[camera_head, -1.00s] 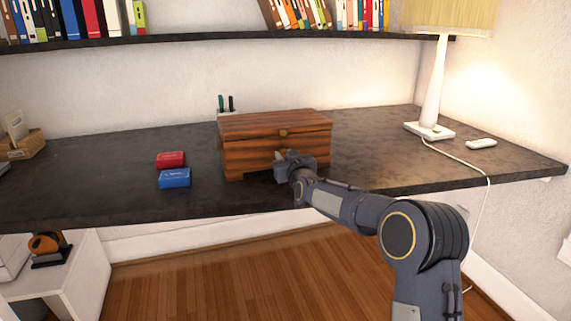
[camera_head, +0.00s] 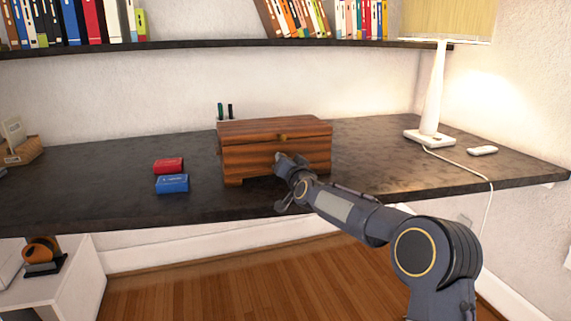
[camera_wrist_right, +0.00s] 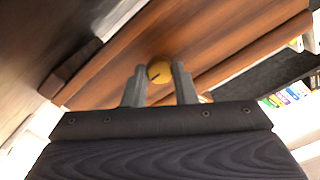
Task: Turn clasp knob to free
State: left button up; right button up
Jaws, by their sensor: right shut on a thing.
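The wooden box (camera_head: 245,155) stands closed on the dark desk, with small brass hardware (camera_head: 283,137) at the front near the lid seam. In the right wrist view, a round brass clasp knob (camera_wrist_right: 160,72) with a dark slanted line on its face sits between my two fingertips, against the box's wooden front (camera_wrist_right: 215,50). My right gripper (camera_head: 281,158) is at the box front, just below the brass hardware, and is shut on the knob. The gripper itself hides the knob in the head view. My left gripper is not in view.
A red box (camera_head: 168,165) and a blue box (camera_head: 172,184) lie left of the wooden box. A pen holder (camera_head: 224,121) stands behind it. A lamp (camera_head: 432,100) with a trailing cord and a small white object (camera_head: 482,150) are at the right. A bookshelf (camera_head: 200,47) runs above.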

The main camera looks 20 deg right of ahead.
dwell(0.5)
jog(key=o, duration=1)
jog(key=shift+s+d, duration=0.1)
jog(key=shift+s, duration=3.85)
